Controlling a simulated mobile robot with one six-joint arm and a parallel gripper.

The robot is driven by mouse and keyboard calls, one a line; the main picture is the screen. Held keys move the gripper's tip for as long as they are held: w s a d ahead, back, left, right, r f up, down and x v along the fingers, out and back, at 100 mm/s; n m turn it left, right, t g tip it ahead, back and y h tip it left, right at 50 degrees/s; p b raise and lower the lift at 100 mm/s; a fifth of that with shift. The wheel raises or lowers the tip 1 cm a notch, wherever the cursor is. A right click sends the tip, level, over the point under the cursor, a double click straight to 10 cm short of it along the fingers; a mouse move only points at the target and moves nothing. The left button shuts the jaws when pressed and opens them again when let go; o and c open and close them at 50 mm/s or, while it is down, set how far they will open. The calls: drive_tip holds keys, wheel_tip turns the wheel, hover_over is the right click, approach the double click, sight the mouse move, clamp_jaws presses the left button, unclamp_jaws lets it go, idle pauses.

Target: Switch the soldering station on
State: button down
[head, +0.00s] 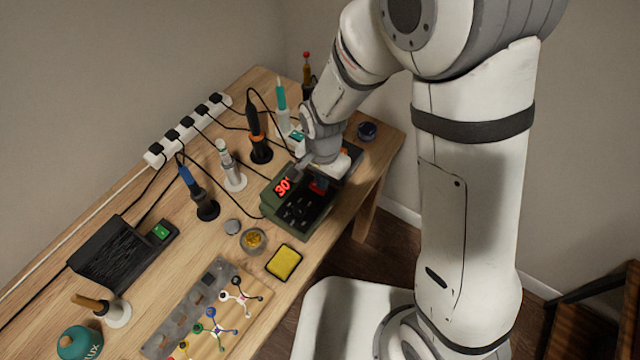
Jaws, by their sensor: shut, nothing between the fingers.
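The soldering station is a dark green box (283,222) on the right part of the workbench. Its display (283,186) shows lit red digits that look like "30", perhaps cut off at the right by my gripper. A red switch (318,186) shows on the station, just under my gripper. My gripper (322,175) is shut and empty, and it points down over the station's far right part. It hides some of the station's top. I cannot tell whether the fingertips touch the switch, or how the switch is tilted.
A white power strip (187,130) lies along the wall. A yellow sponge (284,262), a brass wool dish (254,240) and a black box (105,257) are nearer.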

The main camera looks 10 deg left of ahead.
wheel_tip(320, 180, up, 6)
drive_tip(key=p, duration=0.3)
drive_tip(key=shift+f, duration=0.2)
drive_tip(key=shift+w, duration=0.1)
idle(0.4)
